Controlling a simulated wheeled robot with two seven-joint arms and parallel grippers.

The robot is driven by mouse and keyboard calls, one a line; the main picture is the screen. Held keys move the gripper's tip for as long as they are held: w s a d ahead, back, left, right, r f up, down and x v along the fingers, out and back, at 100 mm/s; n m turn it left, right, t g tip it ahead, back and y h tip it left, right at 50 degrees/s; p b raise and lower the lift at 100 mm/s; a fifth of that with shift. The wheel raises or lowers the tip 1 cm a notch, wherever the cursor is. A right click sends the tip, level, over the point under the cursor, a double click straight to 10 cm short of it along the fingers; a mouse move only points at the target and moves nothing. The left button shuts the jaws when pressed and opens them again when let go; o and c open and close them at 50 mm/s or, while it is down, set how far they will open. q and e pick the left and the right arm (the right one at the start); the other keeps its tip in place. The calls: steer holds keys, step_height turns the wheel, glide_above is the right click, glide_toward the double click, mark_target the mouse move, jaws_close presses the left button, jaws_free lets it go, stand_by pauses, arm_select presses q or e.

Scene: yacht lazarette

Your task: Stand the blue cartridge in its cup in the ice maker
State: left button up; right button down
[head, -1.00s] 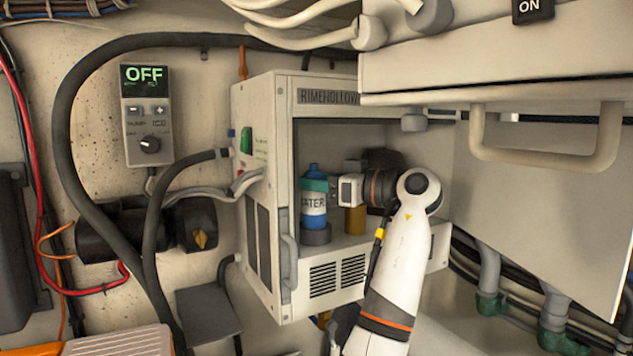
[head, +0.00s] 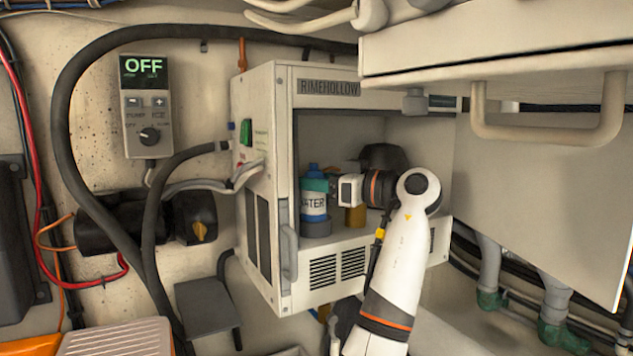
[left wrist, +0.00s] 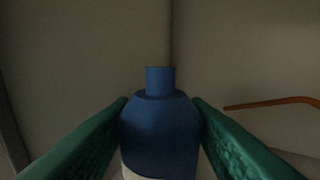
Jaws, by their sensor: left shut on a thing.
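The blue cartridge (head: 314,206), with a white label reading "ATER", stands upright inside the open ice maker (head: 285,85). Its lower end is at the dark round cup (head: 315,228) on the ice maker's floor, and its base is hidden by the cup's rim. My left gripper (head: 318,185) reaches in from the right, its green fingers shut around the cartridge's upper body. In the left wrist view the blue neck and shoulders (left wrist: 159,115) show between the two green fingers. My right gripper is not in view.
An amber cylinder (head: 355,216) stands behind my gripper inside the ice maker. The ice maker's side wall and door handle (head: 289,252) are close on the left. A cabinet with a large handle (head: 548,130) overhangs on the right. A control panel (head: 146,107) reads OFF.

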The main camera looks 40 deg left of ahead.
arm_select(q)
steer(key=shift+f+b, duration=0.4)
steer(key=shift+f, duration=0.15)
steer(key=o, duration=1.1)
steer(key=shift+c, duration=0.2)
steer(key=b+v, duration=0.3)
steer(key=v, duration=0.9)
steer(key=shift+b, duration=0.3)
steer(key=shift+d, duration=0.15)
steer(key=s+d, duration=0.3)
steer(key=d, duration=0.8)
steer(key=shift+s+d, duration=0.2)
